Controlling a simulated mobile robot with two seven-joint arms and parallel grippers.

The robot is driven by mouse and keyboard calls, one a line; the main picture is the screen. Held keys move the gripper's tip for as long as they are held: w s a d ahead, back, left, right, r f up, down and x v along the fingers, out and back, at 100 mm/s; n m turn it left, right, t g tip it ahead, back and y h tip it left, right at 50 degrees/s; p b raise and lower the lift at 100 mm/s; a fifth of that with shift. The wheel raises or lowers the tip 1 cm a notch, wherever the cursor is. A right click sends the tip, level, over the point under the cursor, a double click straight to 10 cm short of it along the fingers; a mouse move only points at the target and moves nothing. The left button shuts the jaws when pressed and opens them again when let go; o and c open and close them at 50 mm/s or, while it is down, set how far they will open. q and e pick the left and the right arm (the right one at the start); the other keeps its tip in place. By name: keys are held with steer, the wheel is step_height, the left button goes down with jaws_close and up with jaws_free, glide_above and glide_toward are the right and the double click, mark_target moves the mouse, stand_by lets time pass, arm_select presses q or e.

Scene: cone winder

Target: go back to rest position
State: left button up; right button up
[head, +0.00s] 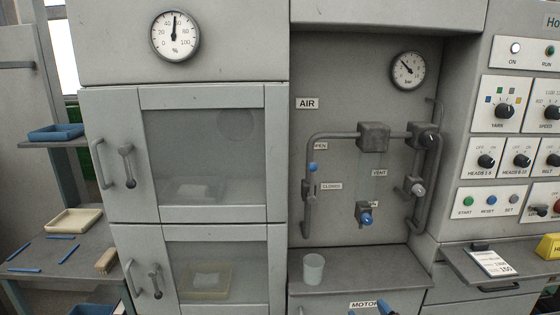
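Neither of my grippers can be made out in the head view. Small blue-tipped parts (385,307) are cut off by the bottom edge below the MOTOR label (364,304); I cannot tell what they belong to. The cone winder stands in front of me. Its upper glass door (205,135) and lower glass door (190,250) look shut, each with a pale block behind the glass. A pale cup (313,268) stands upright on the grey ledge (350,262) under the AIR panel.
On the left, shelves hold a blue tray (56,132), a cream tray (74,220), several blue sticks (68,254) and a brush (106,261). Pipes and valves (373,137) stick out of the AIR panel. On the right, a shelf holds a label card (493,263) and a yellow block (548,246).

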steer(key=s+d+f+m+g+h, duration=0.1)
steer(key=s+d+f, duration=0.3)
steer(key=s+f, duration=0.4)
steer(key=s+d+f+m+g+h, duration=0.2)
steer(key=s+f, duration=0.5)
steer(key=s, duration=0.7)
steer(key=shift+d+f+m+g, duration=0.4)
steer(key=shift+d+g, duration=0.3)
steer(key=shift+d, duration=0.4)
steer(key=shift+r, duration=0.1)
